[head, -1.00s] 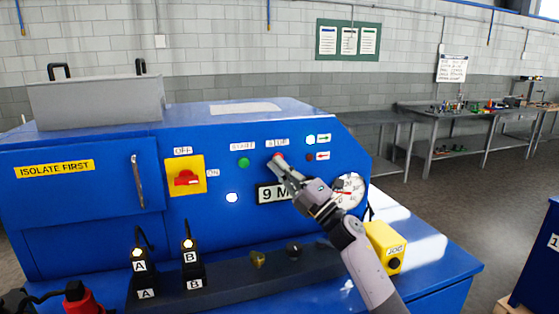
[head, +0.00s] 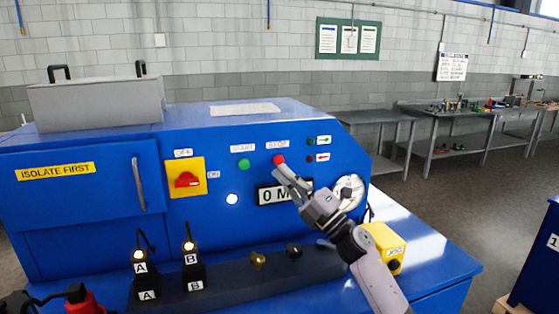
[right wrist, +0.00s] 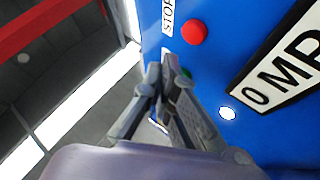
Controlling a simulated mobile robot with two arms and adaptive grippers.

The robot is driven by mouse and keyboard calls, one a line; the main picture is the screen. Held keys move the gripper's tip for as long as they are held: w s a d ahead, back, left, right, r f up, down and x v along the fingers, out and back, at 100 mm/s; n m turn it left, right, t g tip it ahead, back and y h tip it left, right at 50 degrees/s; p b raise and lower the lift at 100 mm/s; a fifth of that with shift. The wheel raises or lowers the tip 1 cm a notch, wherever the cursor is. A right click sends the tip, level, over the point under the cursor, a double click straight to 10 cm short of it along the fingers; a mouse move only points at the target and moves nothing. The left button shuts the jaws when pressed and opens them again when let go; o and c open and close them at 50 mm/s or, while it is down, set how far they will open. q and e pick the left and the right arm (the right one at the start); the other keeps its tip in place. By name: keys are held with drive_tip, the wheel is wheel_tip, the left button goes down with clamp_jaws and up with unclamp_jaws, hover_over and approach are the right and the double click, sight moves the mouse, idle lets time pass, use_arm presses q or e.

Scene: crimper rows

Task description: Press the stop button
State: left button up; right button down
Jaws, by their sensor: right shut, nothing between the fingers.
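The red stop button (head: 279,160) sits on the blue machine panel (head: 330,180), under a label reading STOP. It also shows in the right wrist view (right wrist: 194,32), uncovered. My right gripper (head: 281,171) is shut and empty, its tips just below the button in the head view. In the right wrist view the gripper tips (right wrist: 168,62) are apart from the button in the picture; the exact gap in depth is hard to tell. My left gripper does not show clearly.
The green start button (head: 244,165) is left of the stop button. A display (head: 270,195) reading 0 and a round gauge (head: 348,190) are below and to the right. A yellow JOG box (head: 384,246) stands near my right arm. Knobs and lamp posts line the front.

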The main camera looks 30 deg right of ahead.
drive_tip(key=s, duration=0.3)
drive_tip(key=shift+a, duration=0.35)
idle(0.5)
